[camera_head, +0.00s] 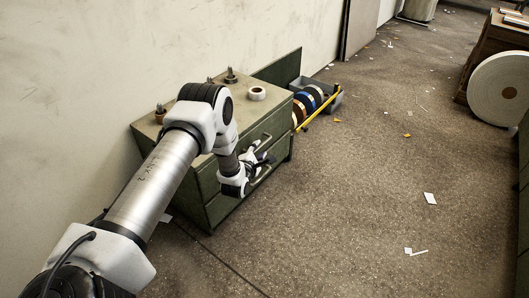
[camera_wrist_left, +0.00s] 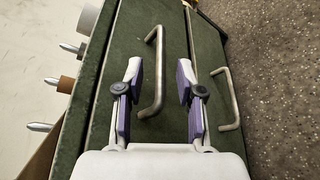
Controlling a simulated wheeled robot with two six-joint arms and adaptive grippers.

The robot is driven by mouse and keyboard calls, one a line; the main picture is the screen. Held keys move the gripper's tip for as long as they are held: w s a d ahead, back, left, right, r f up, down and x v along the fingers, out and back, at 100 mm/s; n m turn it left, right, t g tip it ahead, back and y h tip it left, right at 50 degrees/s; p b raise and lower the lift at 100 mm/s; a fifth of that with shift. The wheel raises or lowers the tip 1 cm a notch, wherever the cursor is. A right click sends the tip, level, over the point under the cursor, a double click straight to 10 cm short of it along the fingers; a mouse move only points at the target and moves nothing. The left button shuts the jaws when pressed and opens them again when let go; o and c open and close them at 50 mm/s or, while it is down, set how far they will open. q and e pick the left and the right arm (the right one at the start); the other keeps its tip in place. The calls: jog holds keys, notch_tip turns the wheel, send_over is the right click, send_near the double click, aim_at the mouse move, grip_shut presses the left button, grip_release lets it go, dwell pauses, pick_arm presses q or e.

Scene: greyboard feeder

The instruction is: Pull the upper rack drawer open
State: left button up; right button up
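The green rack (camera_head: 225,204) stands against the wall, with two drawer fronts that look shut. The upper drawer front (camera_wrist_left: 125,45) carries a bent metal handle (camera_wrist_left: 158,75), which also shows in the head view (camera_head: 264,138). A lower drawer handle (camera_wrist_left: 232,100) sits on the front below. My left gripper (camera_wrist_left: 160,82) is open at the rack's front. In the left wrist view the upper handle lies between its two fingers, with gaps on both sides; how deep the fingers reach cannot be told. My right gripper is in neither view.
On the rack top stand a white roll (camera_head: 257,93) and several metal pegs (camera_head: 231,76). Behind is a grey tray of coloured rolls (camera_head: 313,94) with a yellow bar (camera_head: 319,112). The floor before the rack (camera_head: 340,200) is mostly clear, with paper scraps.

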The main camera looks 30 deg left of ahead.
aim_at(261, 147)
pick_arm(q)
jog(key=b+x, duration=0.2)
jog(key=x, duration=0.2)
jog(key=shift+w+a+f, duration=0.1)
jog(key=shift+w+f, duration=0.15)
jog(key=shift+w, duration=0.1)
jog(key=shift+r, duration=0.1)
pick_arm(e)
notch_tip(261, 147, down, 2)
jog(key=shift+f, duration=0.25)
pick_arm(q)
grip_shut()
